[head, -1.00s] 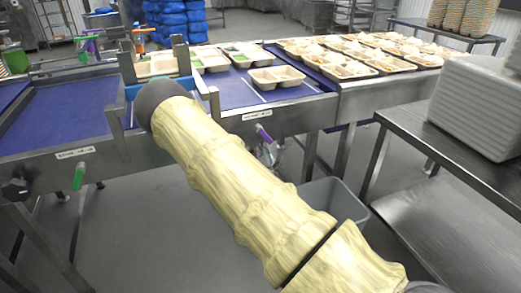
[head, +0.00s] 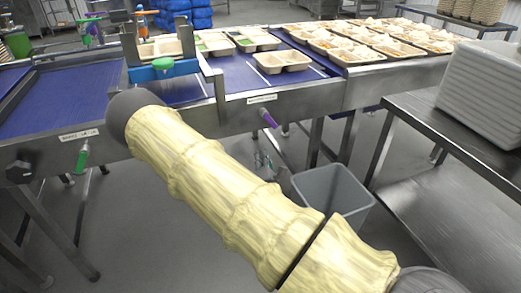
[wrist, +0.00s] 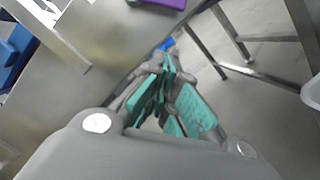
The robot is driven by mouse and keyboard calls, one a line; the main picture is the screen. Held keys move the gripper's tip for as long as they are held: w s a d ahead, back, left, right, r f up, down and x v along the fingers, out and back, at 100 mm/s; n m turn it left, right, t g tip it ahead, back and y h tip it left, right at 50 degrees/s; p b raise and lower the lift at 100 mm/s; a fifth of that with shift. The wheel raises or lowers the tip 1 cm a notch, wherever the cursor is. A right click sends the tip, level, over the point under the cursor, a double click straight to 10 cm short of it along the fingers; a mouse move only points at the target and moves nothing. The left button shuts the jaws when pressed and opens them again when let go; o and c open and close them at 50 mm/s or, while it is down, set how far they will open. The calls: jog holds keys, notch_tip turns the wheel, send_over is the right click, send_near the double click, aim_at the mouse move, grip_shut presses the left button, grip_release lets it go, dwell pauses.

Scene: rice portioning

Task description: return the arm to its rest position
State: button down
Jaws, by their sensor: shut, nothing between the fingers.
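My arm, in a pale yellow ribbed cover, reaches from the lower right of the head view to a dark grey joint (head: 136,112) in front of the conveyor. My gripper is hidden behind the arm in that view. In the wrist view my gripper (wrist: 168,52) has its grey fingers with teal pads drawn together at the tips, with nothing held between them. A small blue patch shows just beyond the tips. The gripper is beside the metal side of the conveyor frame (wrist: 110,45), with grey floor to the right.
The blue conveyor (head: 62,103) runs across the back and carries food trays (head: 283,62). A grey bin (head: 340,190) stands on the floor right of my arm. A steel table (head: 425,110) with stacked white trays (head: 490,90) is at the right. Open floor lies left of the arm.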

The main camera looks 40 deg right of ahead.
jog(key=shift+s+a, duration=0.25)
jog(key=shift+s, duration=0.2)
jog(key=shift+f, duration=0.1)
jog(key=s+a+f+m+g+y, duration=0.3)
jog(key=s+a+f+m+g, duration=0.35)
jog(key=s+f, duration=0.6)
jog(key=s+a+f+m+g+y, duration=0.3)
jog(key=s+a+f+m+g, duration=0.4)
jog(key=s+f, duration=0.55)
jog(key=s+a+f+m+g+y, duration=0.1)
jog(key=s+a+m+g+y, duration=0.3)
jog(key=s+a, duration=0.75)
notch_tip(320, 180, up, 15)
jog(key=a+m+p, duration=0.1)
jog(key=p, duration=1.4)
jog(key=shift+a+h, duration=0.3)
